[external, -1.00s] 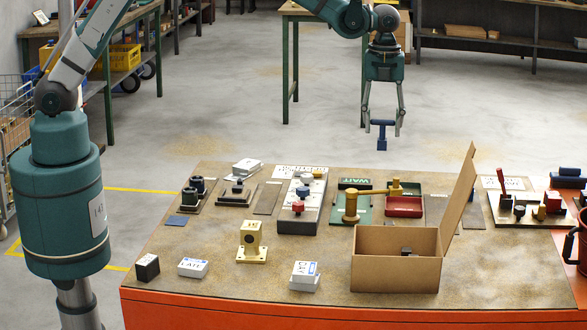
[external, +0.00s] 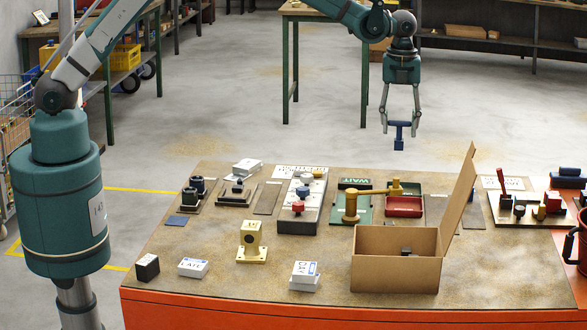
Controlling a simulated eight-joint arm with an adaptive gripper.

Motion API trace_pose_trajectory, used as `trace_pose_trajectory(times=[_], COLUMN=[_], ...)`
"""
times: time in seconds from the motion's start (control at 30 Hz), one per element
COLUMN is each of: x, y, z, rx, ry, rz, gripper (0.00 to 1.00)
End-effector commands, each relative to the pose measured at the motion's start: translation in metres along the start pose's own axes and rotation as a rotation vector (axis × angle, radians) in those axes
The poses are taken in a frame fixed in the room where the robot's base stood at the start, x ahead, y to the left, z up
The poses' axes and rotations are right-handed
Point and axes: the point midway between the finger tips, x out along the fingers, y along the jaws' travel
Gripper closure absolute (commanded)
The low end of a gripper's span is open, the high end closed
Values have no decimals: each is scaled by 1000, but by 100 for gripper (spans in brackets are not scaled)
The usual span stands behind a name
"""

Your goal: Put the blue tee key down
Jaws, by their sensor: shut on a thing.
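The blue tee key (external: 399,137) hangs upright in the air, crossbar at the top and stem pointing down. My gripper (external: 400,126) is shut on its crossbar. The key is above the back of the workbench (external: 330,275), apart from every surface. Below it and near it in the picture are the red tray (external: 404,206) and a brass lever fixture (external: 352,208) on a green plate.
An open cardboard box (external: 395,273) with its lid raised stands at the front right. A brass block (external: 252,240) stands at the middle left. A grey panel with red and blue knobs (external: 300,203) is at the back.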

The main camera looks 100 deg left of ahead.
Motion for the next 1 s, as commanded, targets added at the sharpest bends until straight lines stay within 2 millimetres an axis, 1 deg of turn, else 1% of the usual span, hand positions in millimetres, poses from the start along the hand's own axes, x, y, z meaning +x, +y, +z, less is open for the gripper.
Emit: trace_pose_trajectory(times=[0.17, 0.4, 0.53, 0.67, 1.0], x=[11, 43, 57, 62, 64], y=[0, 0, 0, 0, 0], z=[0, 0, 0, 0, 0], rx=[0, 0, 0, 0, 0], ry=[0, 0, 0, 0, 0], rz=[0, 0, 0, 0, 0], gripper=[75, 75, 75, 75, 75])
